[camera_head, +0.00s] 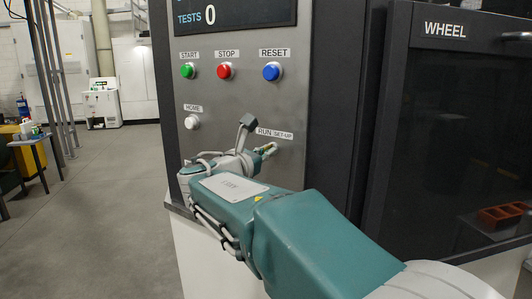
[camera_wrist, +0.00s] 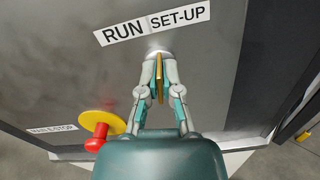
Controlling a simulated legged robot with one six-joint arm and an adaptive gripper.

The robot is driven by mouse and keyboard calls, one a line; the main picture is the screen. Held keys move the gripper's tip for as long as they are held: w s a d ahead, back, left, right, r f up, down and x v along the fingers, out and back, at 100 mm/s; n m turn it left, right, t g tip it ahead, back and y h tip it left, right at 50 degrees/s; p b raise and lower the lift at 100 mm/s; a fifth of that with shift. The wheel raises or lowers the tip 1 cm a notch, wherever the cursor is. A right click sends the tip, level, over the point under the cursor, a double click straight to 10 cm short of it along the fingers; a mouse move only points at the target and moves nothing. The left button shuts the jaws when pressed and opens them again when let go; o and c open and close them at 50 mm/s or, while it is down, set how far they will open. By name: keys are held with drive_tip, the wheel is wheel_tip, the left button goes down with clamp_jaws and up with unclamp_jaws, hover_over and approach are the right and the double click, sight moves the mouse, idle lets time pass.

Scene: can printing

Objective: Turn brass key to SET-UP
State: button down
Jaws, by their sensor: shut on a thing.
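The brass key (camera_wrist: 159,72) sits in its switch on the grey panel, just below the RUN and SET-UP labels (camera_wrist: 152,25). In the wrist view its flat, thin edge shows between the fingers, and it looks roughly upright, near the line between the two labels. My gripper (camera_wrist: 160,84) is shut on the key, with one finger on each side. In the head view my gripper (camera_head: 266,149) is at the panel beneath the same labels (camera_head: 275,133), and my arm hides most of the key and switch.
Green START (camera_head: 187,71), red STOP (camera_head: 225,72) and blue RESET (camera_head: 271,72) buttons sit above, with a white HOME button (camera_head: 192,123) to the left. A yellow and red emergency stop (camera_wrist: 102,124) sticks out left of my gripper. The dark WHEEL cabinet (camera_head: 450,110) stands right.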

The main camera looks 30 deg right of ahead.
drive_tip(key=shift+f+m, duration=0.25)
drive_tip(key=shift+m, duration=1.75)
drive_tip(key=c, duration=0.8)
unclamp_jaws()
drive_tip(key=shift+c, duration=0.2)
drive_tip(key=shift+a+r, duration=0.1)
drive_tip(key=shift+s+a, duration=0.1)
drive_tip(key=shift+a, duration=0.15)
drive_tip(key=v, duration=1.1)
drive_tip(key=shift+a, duration=0.25)
